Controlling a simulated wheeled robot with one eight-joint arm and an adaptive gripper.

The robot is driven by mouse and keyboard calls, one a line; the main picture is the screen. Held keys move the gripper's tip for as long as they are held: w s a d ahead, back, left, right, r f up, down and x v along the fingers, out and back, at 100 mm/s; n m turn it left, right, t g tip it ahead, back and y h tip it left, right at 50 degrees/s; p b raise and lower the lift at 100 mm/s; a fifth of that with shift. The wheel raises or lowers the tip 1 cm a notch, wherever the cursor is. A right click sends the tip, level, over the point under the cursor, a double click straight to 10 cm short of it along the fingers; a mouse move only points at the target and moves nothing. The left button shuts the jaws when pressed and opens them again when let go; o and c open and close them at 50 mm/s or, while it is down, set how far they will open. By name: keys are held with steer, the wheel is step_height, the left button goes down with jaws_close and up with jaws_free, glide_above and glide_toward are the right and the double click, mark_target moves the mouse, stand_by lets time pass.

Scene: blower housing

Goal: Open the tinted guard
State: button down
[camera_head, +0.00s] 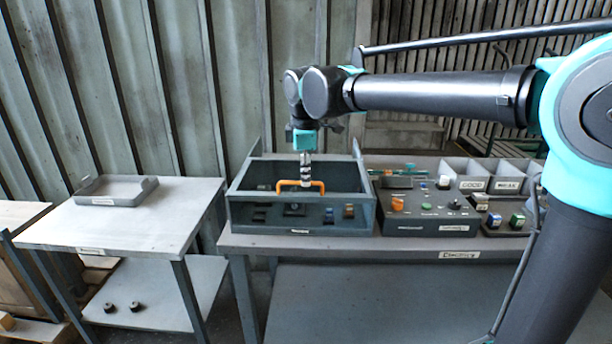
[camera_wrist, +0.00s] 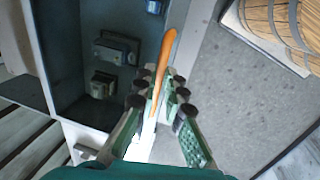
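The tinted guard (camera_head: 262,212) is a dark see-through cover on the grey box on the right bench, and it looks closed. Its orange handle (camera_head: 301,185) stands at the upper front edge. My gripper (camera_head: 306,181) points down at the middle of this handle. In the wrist view, the orange handle (camera_wrist: 162,70) runs between the two green fingers of my gripper (camera_wrist: 160,95). The fingers look apart, with a gap beside the bar. Contact with the handle cannot be made out. Parts inside the box (camera_wrist: 117,48) show beside the handle.
A control panel (camera_head: 430,212) with buttons and an orange knob stands right of the box. Bins labelled GOOD and WEAK (camera_head: 474,184) are behind it. A left table (camera_head: 130,225) holds a grey tray (camera_head: 115,200). Floor lies in front of the bench.

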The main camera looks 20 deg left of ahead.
stand_by(0.4)
steer(key=w+a, duration=0.1)
steer(key=w, duration=0.6)
steer(key=w+a, duration=0.2)
steer(key=w, duration=0.6)
steer(key=w+a, duration=0.2)
steer(key=w, duration=0.6)
steer(key=shift+a, duration=0.25)
steer(key=c, duration=1.6)
jaws_free()
steer(key=shift+s, duration=0.1)
step_height(320, 180, up, 12)
steer(key=s, duration=0.2)
steer(key=shift+s+d, duration=0.15)
steer(key=shift+d, duration=0.1)
steer(key=shift+f, duration=0.15)
